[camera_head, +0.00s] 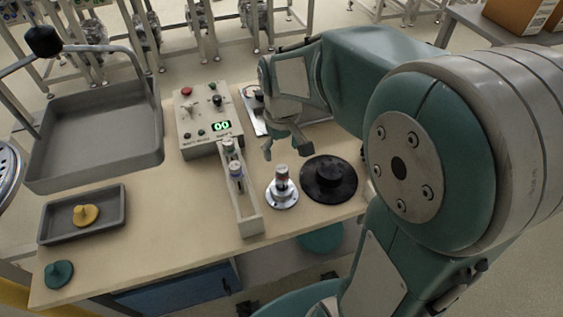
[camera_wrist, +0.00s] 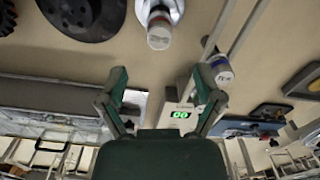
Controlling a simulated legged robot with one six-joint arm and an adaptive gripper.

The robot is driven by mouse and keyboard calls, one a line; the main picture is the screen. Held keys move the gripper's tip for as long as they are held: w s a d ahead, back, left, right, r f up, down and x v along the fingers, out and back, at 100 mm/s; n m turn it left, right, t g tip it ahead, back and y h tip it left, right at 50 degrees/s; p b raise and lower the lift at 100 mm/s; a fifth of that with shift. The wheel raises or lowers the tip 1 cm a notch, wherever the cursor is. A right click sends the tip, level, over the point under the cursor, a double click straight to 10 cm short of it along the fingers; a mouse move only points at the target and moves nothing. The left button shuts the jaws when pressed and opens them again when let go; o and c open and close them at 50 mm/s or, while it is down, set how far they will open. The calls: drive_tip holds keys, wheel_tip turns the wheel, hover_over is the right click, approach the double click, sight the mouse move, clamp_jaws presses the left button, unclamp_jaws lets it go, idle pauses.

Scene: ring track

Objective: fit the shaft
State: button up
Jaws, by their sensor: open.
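My gripper (camera_head: 284,147) is open and empty above the bench, just behind a round silver flange (camera_head: 283,198). In the wrist view my gripper (camera_wrist: 160,73) shows two spread fingers with nothing between them. I cannot tell which cylinder the task calls the shaft.
A black stepped disc (camera_head: 329,183) lies right of the flange. A control box (camera_head: 208,122) with a green "00" display stands behind the rack. A grey basin (camera_head: 95,135) and a small tray (camera_head: 60,230) with a yellow part (camera_head: 86,214) are left. A teal part (camera_head: 58,274) lies front-left.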

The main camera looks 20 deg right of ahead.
wheel_tip(320, 180, up, 4)
idle(1.0)
drive_tip(key=s+r+m+t, duration=0.1)
drive_tip(key=s+r+t, duration=0.1)
drive_tip(key=s, duration=0.5)
drive_tip(key=s+r+m+t, duration=0.1)
drive_tip(key=s+r+t, duration=0.2)
drive_tip(key=s, duration=0.4)
drive_tip(key=shift+m+t, duration=0.3)
drive_tip(key=shift+m, duration=0.1)
